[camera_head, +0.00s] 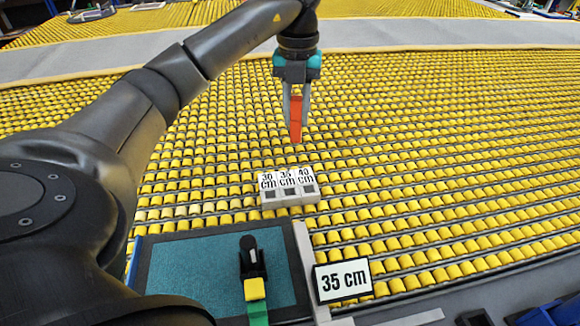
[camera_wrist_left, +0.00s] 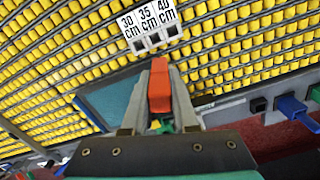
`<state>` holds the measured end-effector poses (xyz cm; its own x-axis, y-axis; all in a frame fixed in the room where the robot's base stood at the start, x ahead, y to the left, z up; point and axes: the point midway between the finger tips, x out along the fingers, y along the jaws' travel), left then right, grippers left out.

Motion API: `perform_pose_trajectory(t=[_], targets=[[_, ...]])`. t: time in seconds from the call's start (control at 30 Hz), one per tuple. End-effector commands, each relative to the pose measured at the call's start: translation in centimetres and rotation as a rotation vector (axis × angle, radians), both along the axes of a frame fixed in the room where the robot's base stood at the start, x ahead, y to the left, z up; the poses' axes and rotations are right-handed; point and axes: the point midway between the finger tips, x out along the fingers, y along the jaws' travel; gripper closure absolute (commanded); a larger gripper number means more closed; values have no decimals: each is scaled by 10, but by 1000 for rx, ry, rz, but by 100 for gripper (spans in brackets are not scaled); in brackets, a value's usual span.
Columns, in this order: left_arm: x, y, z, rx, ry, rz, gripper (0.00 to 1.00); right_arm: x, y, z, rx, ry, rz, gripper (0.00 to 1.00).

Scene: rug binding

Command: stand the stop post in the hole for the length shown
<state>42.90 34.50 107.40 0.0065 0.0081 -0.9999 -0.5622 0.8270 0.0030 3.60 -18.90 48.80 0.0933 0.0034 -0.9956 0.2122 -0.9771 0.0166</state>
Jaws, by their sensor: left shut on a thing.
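My left gripper (camera_head: 296,112) is shut on the orange-red stop post (camera_head: 295,120) and holds it upright above the yellow rollers, behind the hole block. In the left wrist view the post (camera_wrist_left: 159,88) sits between the two grey fingers (camera_wrist_left: 158,105). The white hole block (camera_head: 289,187) has three square dark holes, labelled 30 cm, 35 cm and 40 cm from left to right. It also shows in the left wrist view (camera_wrist_left: 150,28). The post is apart from the block. A sign (camera_head: 343,281) reads 35 cm. My right gripper is not in view.
A teal mat (camera_head: 190,262) in a dark frame lies at the front left. A black tool with a yellow and green part (camera_head: 255,285) stands on it. A grey rail (camera_head: 306,255) runs beside the mat. Yellow rollers (camera_head: 450,150) cover the surface around the block.

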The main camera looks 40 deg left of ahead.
Motion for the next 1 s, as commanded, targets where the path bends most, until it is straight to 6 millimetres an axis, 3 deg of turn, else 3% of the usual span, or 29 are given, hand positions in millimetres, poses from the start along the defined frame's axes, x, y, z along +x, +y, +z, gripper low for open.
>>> perform_pose_trajectory(t=[0.13, 0.33, 0.8, 1.0], targets=[[0, 12, 0, -6, 4, 198, 100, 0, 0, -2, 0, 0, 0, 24], [0, 16, -9, -8, 7, 300, 100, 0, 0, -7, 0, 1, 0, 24], [-1, 16, -127, -9, 10, 302, 100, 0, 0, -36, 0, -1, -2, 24], [0, 16, -154, -10, 6, 300, 100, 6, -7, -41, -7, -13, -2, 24]])
